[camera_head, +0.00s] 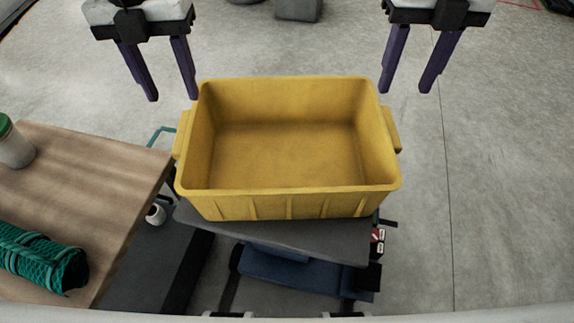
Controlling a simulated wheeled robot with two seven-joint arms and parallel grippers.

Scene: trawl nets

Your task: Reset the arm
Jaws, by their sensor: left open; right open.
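My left gripper (174,98) is at the top left of the head view, with its two dark purple fingers apart and nothing between them. My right gripper (404,91) is at the top right, also open and empty. Both show beyond the far corners of a yellow crate (290,206), one on each side. The crate looks empty and has a handle on each short side. Neither gripper holds the crate.
The crate rests on a dark platform (270,238) with blue parts below it. A wooden table (85,180) at the left bears a rolled green net (42,258) and a white container with a green lid (14,145). Grey floor (500,190) at the right is clear.

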